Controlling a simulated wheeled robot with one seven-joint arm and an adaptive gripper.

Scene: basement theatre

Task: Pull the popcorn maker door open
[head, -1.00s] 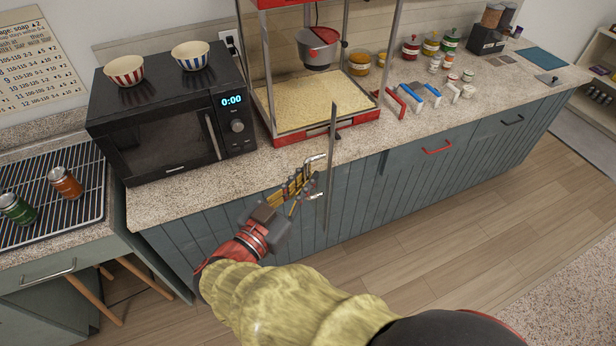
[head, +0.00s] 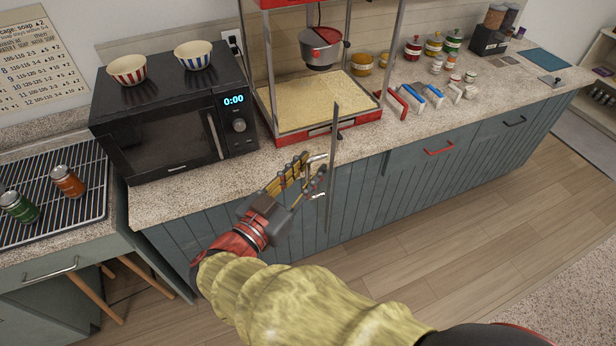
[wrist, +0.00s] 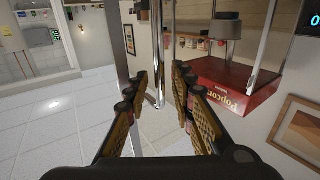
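The popcorn maker (head: 330,135) stands on the counter, with a red base and a kettle over yellow popcorn. Its door (head: 333,165) is swung open, seen nearly edge-on, reaching out past the counter's front. A chrome door handle (head: 317,159) is on the door's left side. My gripper (head: 308,172) is open at this handle. In the wrist view, my gripper (wrist: 160,80) has its fingers apart, with the chrome handle bar (wrist: 158,50) between or just ahead of the tips. Contact cannot be told. The popcorn maker's red base (wrist: 235,92) shows at right.
A black microwave (head: 170,130) with two striped bowls stands left of the popcorn maker. Scoops (head: 410,100) and jars (head: 435,45) are on the counter at right. Blue-grey cabinets (head: 400,185) run below the counter. The wooden floor (head: 460,240) at right is clear.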

